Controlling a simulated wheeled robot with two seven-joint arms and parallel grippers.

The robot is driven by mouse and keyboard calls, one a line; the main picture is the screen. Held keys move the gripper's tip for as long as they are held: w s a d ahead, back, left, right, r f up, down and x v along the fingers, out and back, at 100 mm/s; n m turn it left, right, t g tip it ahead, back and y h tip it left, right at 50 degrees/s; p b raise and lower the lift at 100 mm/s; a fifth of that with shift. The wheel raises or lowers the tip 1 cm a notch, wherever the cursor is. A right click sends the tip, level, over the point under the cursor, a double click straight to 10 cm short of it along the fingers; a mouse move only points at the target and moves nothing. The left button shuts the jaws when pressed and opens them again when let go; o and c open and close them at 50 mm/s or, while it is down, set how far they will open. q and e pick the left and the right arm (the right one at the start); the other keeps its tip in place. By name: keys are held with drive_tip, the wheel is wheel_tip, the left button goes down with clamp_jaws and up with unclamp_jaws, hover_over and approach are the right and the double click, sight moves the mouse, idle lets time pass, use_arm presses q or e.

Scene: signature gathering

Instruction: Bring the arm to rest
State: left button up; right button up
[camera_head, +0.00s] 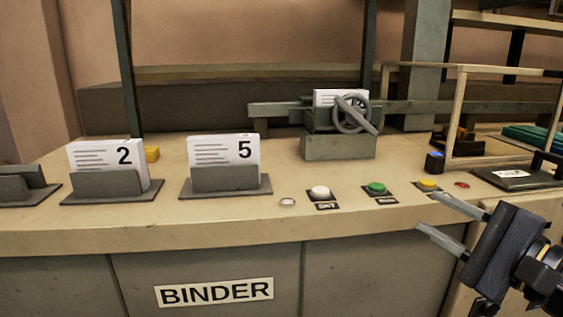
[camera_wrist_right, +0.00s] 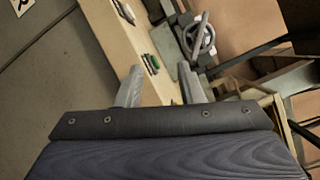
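My right gripper (camera_head: 428,212) comes in from the lower right in the head view. Its two fingers are apart with nothing between them. It is in front of the bench edge, close to the yellow button (camera_head: 428,184). In the right wrist view the open fingers (camera_wrist_right: 160,88) point at the bench, with the green button (camera_wrist_right: 153,62) beyond them. My left gripper is in neither view.
The binder bench (camera_head: 250,218) carries card holders with cards 2 (camera_head: 108,158) and 5 (camera_head: 222,152), a white button (camera_head: 319,192), a green button (camera_head: 376,188) and a press with a handwheel (camera_head: 351,115). A wooden frame (camera_head: 456,112) stands at the right.

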drive_tip(key=s+a+f+n+g+h, duration=0.1)
drive_tip(key=s+f+n+g+h, duration=0.35)
drive_tip(key=f, duration=1.05)
drive_tip(key=s+a+f+n+g+h, duration=0.15)
drive_tip(key=s+f+n+g, duration=0.45)
drive_tip(key=s+f+n, duration=0.6)
wheel_tip(320, 180, up, 23)
drive_tip(key=w+m+p, duration=0.2)
drive_tip(key=p, duration=2.3)
drive_tip(key=shift+d, duration=0.25)
drive_tip(key=shift+r, duration=0.1)
